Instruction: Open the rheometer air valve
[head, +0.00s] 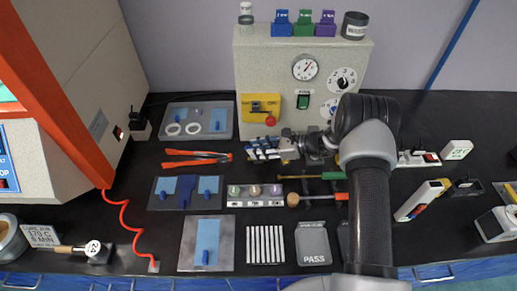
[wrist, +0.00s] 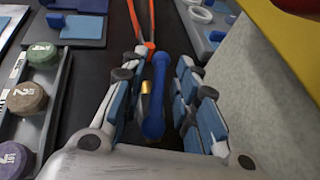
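The likely air valve shows in the wrist view as a blue lever (wrist: 155,105) with a brass-coloured fitting (wrist: 146,88) beside it. My gripper (wrist: 163,58) has its blue-padded fingers on either side of the lever, with a dark gap to the right finger; I cannot tell whether the left finger touches it. The fingers are apart. In the head view my gripper (head: 264,152) reaches left, low in front of the beige control box (head: 270,66); it hides the lever there. The lever's turning position is unclear.
The box carries a yellow unit (head: 260,103) with a red knob, a green switch (head: 303,101) and gauges. Orange-handled tongs (head: 196,158) lie left of my gripper. A rack of round samples (head: 255,203) and a wooden-handled tool (head: 315,198) lie in front. A grey tray (head: 170,109) stands behind left.

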